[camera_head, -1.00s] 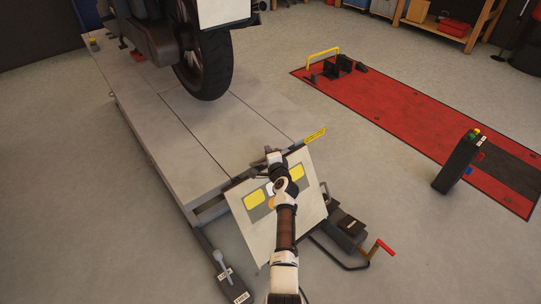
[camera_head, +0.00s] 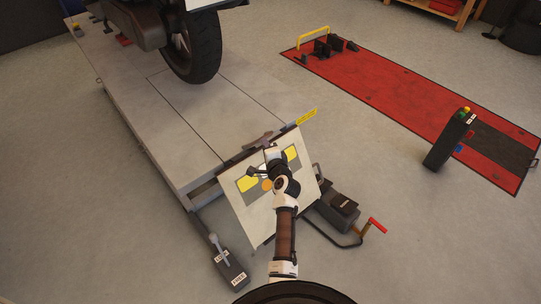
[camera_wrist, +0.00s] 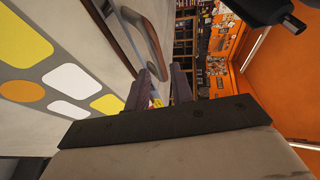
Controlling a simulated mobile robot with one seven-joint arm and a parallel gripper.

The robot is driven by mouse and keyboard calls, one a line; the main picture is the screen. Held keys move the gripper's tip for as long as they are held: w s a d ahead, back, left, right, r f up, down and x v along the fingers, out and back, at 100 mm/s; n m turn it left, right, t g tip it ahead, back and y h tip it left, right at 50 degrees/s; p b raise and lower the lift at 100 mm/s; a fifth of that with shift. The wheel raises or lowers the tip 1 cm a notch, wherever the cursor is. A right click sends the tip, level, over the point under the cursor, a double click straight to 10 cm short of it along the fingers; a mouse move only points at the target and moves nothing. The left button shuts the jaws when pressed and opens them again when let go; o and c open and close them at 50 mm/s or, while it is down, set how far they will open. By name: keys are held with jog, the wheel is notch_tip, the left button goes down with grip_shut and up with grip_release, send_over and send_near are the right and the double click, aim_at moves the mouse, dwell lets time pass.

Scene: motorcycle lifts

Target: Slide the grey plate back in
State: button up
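The grey plate (camera_head: 218,108) is the seamed panel at the near end of the lift deck, under the raised rear wheel. A grey bar that looks like its handle (camera_head: 258,140) lies at its near edge. A metal loop handle (camera_wrist: 143,38) shows at the top of the wrist view. My gripper (camera_wrist: 160,88) has its two fingers apart, with nothing clearly held between them. In the head view my arm ends just in front of the deck's near edge and hides most of the gripper. I cannot tell if a finger touches the handle.
A pale flap (camera_head: 240,213) with yellow, white and orange patches hangs sloping from the deck end. A pedal unit (camera_head: 232,270) and a pump with a red handle (camera_head: 377,225) flank it. The motorcycle wheel (camera_head: 193,48) hangs above the deck. A dark control post (camera_head: 450,140) stands right.

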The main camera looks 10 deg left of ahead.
jog(key=v, duration=0.5)
jog(key=shift+s+d+r, duration=0.15)
jog(key=shift+s, duration=0.15)
